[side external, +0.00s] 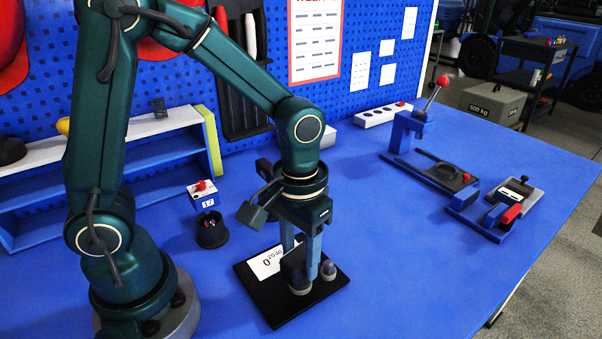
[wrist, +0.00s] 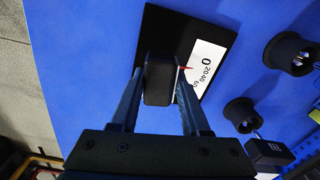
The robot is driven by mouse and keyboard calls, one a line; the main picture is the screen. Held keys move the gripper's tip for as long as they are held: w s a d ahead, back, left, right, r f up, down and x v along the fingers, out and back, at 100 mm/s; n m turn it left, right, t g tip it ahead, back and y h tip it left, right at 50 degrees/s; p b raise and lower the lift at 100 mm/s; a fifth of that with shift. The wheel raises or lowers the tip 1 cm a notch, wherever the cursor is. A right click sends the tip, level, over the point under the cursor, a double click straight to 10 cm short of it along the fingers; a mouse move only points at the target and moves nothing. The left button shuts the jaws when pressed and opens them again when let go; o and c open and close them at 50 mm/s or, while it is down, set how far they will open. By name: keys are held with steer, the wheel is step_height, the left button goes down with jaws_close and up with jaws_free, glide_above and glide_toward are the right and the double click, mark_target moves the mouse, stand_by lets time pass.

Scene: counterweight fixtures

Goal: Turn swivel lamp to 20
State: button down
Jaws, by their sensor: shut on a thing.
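The swivel lamp stands on a black base plate (side external: 262,308) in the middle of the table. The plate carries a white scale card (side external: 267,263) (wrist: 205,68) marked 0, 20, 40 and onward. My gripper (side external: 304,262) (wrist: 158,98) points down over the plate. It is shut on the lamp's dark block-shaped head (wrist: 159,80), one finger on each side. A small red pointer (wrist: 186,69) shows beside the head, toward the 0 and 20 end of the scale; its exact reading is unclear. The lamp's pivot is hidden under the head and fingers.
A blue shelf (side external: 110,165) lies behind. A lever fixture (side external: 425,140) and a clamp fixture (side external: 495,212) are at right. The table between is clear.

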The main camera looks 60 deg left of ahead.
mark_target(301, 253)
steer(key=shift+w+d, duration=0.1)
steer(key=shift+d, duration=0.05)
steer(key=shift+c, duration=2.2)
jaws_free()
steer(key=shift+r, duration=2.6)
steer(key=shift+r, duration=0.25)
steer(key=s+a+r+m+t, duration=0.2)
steer(key=s+a+r+t, duration=0.2)
steer(key=s+t, duration=0.1)
steer(key=shift+s+a+r+t, duration=0.15)
steer(key=shift+s+r+t, duration=0.2)
steer(key=shift+s, duration=0.35)
